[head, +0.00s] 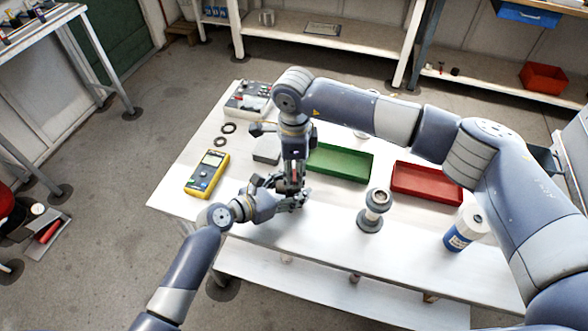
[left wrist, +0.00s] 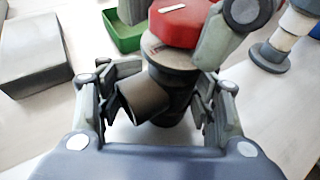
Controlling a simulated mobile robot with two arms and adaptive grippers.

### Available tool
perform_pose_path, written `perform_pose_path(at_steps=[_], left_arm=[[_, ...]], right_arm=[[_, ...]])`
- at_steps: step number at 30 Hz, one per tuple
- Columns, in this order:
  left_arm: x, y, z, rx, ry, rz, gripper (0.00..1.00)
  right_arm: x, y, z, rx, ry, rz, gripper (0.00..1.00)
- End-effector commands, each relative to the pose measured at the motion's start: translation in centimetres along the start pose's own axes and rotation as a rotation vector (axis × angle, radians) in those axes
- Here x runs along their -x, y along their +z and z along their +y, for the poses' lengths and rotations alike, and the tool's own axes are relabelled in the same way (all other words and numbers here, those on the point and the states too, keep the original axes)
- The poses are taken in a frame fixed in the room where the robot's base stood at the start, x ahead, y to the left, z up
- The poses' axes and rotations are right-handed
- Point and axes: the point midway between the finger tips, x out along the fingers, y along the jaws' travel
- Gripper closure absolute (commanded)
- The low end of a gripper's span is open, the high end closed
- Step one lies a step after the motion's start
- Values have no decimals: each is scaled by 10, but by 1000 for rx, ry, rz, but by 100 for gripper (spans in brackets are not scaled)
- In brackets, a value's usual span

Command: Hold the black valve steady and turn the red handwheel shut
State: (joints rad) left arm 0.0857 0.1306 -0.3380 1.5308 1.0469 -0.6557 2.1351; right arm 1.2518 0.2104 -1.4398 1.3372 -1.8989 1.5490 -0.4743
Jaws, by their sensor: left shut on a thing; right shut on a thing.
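The black valve (left wrist: 170,88) stands upright on the white table, with a short side pipe facing my left wrist camera. My left gripper (head: 292,199) comes in low and is shut around the valve's body, one finger on each side. The red handwheel (left wrist: 185,28) sits on top of the valve, with a white mark on it. My right gripper (head: 293,176) points down from above and is shut on the handwheel; one finger shows against its right side in the left wrist view. In the head view the grippers hide most of the valve and handwheel.
A green tray (head: 340,174) and a red tray (head: 427,196) lie to the right. A grey flanged fitting (head: 374,205) and a white-blue bottle (head: 463,238) stand near the front. A yellow meter (head: 206,176), black rings (head: 220,141) and a control box (head: 247,110) lie left.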

Motion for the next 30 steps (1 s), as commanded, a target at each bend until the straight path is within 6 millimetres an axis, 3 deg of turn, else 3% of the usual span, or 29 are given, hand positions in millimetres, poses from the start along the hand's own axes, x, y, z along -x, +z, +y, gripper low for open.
perform_pose_path(at_steps=[13,14,16,26,30], left_arm=[[0,-4,-1,1,-2,7,81],[0,-4,-1,1,-2,7,81],[0,-4,-1,1,-2,7,81],[0,-4,-1,1,-2,7,81],[0,-4,-1,0,-2,7,81]], right_arm=[[0,0,0,-83,1,0,90],[0,0,0,-82,1,0,62],[0,0,0,-82,1,0,46],[0,0,0,-81,1,0,46],[11,0,-1,-81,-2,-1,46]])
